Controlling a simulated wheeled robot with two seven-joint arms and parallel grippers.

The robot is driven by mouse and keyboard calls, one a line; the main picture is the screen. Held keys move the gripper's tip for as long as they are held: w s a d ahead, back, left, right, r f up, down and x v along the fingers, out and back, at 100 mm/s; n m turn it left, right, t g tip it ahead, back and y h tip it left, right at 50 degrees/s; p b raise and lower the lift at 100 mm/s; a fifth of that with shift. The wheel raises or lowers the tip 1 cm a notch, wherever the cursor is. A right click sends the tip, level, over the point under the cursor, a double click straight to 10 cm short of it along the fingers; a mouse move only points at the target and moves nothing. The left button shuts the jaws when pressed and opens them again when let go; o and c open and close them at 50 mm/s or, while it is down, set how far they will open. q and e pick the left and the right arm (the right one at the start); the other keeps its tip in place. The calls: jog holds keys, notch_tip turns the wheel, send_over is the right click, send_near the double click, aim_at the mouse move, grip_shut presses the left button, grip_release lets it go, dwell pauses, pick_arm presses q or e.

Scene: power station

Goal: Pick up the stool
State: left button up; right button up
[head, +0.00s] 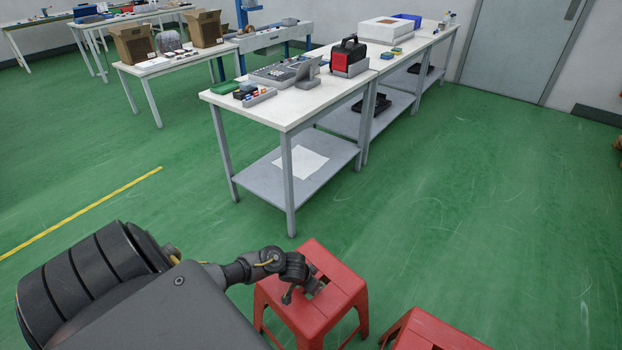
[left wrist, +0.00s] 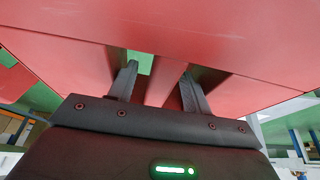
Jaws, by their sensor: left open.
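A red stool (head: 345,287) stands upright on the green floor in front of me in the head view. Its seat has openings in the middle. My left gripper (head: 304,290) is at these openings, over the seat. In the left wrist view, the red seat (left wrist: 235,30) fills most of the picture. My left gripper (left wrist: 159,85) is open there, its two fingers apart at the dark openings, with a red strip of the seat between them. I cannot tell whether the fingers touch it. My right gripper is not in view.
A second red stool (head: 432,333) stands close by at the lower right, partly cut off. A white workbench (head: 290,113) with a lower shelf stands just beyond the first stool. The green floor on the right is clear. A grey door (head: 524,45) is at the back.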

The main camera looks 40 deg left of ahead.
pick_arm(q)
jog(key=shift+f, duration=0.25)
dwell(0.4)
grip_shut()
jog(key=shift+w+r, duration=0.1)
dwell(0.3)
